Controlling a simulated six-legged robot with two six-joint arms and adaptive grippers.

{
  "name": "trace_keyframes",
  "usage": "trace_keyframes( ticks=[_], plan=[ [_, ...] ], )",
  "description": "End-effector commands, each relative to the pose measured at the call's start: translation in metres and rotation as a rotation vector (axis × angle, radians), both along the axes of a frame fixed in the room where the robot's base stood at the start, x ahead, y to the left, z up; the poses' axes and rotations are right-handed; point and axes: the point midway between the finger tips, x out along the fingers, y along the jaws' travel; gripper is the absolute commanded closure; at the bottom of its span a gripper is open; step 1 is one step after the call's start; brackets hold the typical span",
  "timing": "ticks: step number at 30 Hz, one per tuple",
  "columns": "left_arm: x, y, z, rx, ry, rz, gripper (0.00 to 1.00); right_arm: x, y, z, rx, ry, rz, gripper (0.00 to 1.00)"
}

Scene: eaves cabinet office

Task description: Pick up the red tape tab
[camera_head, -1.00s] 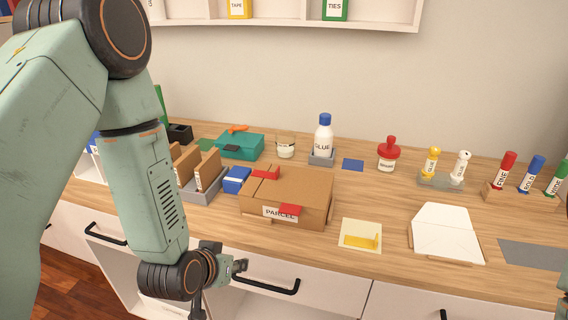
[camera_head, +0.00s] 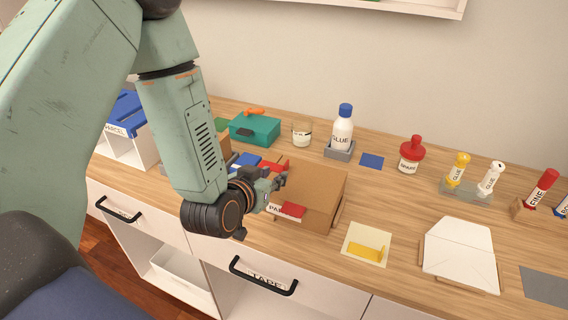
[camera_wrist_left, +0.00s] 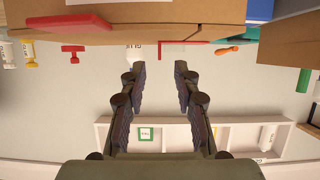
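The brown parcel (camera_head: 318,185) sits on the desk. One red tab (camera_head: 293,210) is on its front upper edge by the parcel label; it also shows in the left wrist view (camera_wrist_left: 70,24). Another red piece (camera_head: 280,166) shows at the parcel's far left, partly hidden by my gripper, and in the left wrist view (camera_wrist_left: 182,42). My left gripper (camera_head: 281,183) is over the parcel's left part, beside the front tab. In the left wrist view its fingers (camera_wrist_left: 160,72) are apart with nothing between them. My right gripper is not in view.
A yellow tab on a pale card (camera_head: 366,247) and a white envelope (camera_head: 460,252) lie right of the parcel. A glue bottle (camera_head: 342,130), a red stamp (camera_head: 411,155) and a teal box (camera_head: 255,130) stand behind. Bare desk shows in front of the cards.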

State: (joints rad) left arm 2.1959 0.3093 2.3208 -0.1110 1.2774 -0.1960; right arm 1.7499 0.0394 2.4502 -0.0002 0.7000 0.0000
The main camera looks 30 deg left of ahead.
Motion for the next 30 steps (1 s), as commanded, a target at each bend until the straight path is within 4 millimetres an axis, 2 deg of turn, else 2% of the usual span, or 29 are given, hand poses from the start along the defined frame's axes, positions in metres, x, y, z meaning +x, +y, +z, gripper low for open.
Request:
trace_keyframes(
  ticks=[5,11,21,30],
  plan=[
    [0.006,0.002,0.001,0.019,-0.021,-0.004,0.69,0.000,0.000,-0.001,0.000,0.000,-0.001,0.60],
    [0.023,0.004,-0.006,0.018,-0.020,-0.004,0.69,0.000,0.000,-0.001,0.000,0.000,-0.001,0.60],
    [0.066,0.006,-0.019,0.019,-0.020,-0.006,0.69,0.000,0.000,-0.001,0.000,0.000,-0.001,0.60],
    [0.075,0.005,-0.022,0.016,-0.018,-0.005,0.69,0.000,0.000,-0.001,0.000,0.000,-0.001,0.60]
  ],
)
